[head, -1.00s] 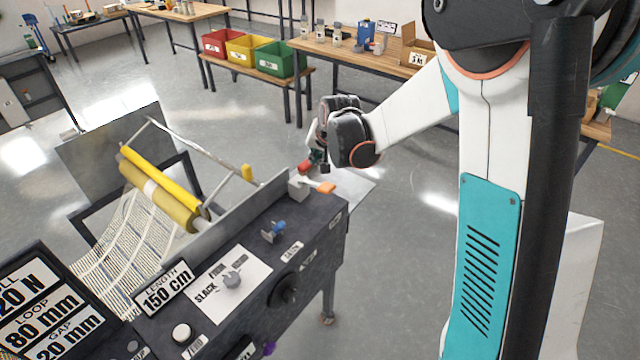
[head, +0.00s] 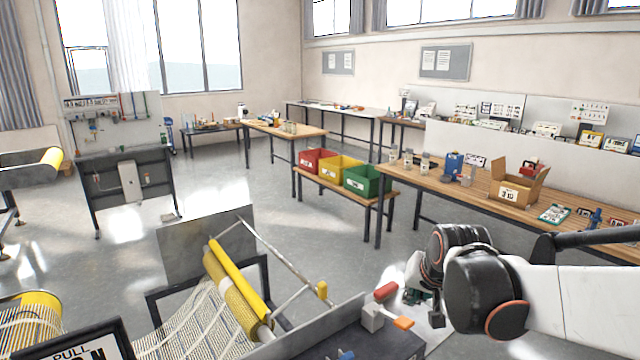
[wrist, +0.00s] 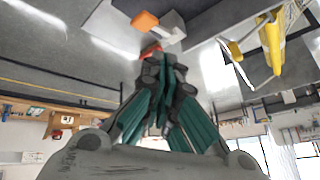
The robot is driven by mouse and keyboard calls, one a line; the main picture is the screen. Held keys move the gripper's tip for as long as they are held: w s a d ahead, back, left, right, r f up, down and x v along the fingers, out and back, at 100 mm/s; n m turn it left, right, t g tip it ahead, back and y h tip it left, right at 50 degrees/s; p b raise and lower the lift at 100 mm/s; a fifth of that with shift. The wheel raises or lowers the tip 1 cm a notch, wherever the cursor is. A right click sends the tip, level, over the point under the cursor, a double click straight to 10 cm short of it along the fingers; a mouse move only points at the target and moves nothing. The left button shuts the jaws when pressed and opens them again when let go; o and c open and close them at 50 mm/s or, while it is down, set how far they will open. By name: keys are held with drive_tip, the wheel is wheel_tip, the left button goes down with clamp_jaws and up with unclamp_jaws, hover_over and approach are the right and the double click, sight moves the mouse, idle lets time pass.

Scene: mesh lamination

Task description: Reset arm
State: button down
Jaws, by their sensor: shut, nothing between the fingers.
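My gripper (wrist: 160,72) shows in the wrist view with its teal and grey fingers brought together and nothing between them. In the head view my gripper (head: 424,292) is partly hidden behind my black wrist, near the right end of the lamination machine. A small grey block with an orange lever (head: 403,323) and a red handle (head: 386,291) stands on the machine's end, left of my gripper. The orange lever also shows in the wrist view (wrist: 145,21). In the head view I cannot tell whether the gripper touches the red handle.
The machine's yellow roller (head: 238,290) carries white mesh (head: 190,325) at lower left. A wooden bench (head: 450,188) with an open cardboard box (head: 518,188) stands behind my arm. Red, yellow and green bins (head: 361,181) sit on a low bench. Grey floor is open between.

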drive_tip(key=s+f+n+b, duration=0.1)
drive_tip(key=s+n+b, duration=0.2)
drive_tip(key=s, duration=1.9)
drive_tip(key=shift+f+n, duration=0.35)
drive_tip(key=shift+n, duration=0.15)
drive_tip(key=c, duration=2.3)
unclamp_jaws()
drive_tip(key=shift+a, duration=0.1)
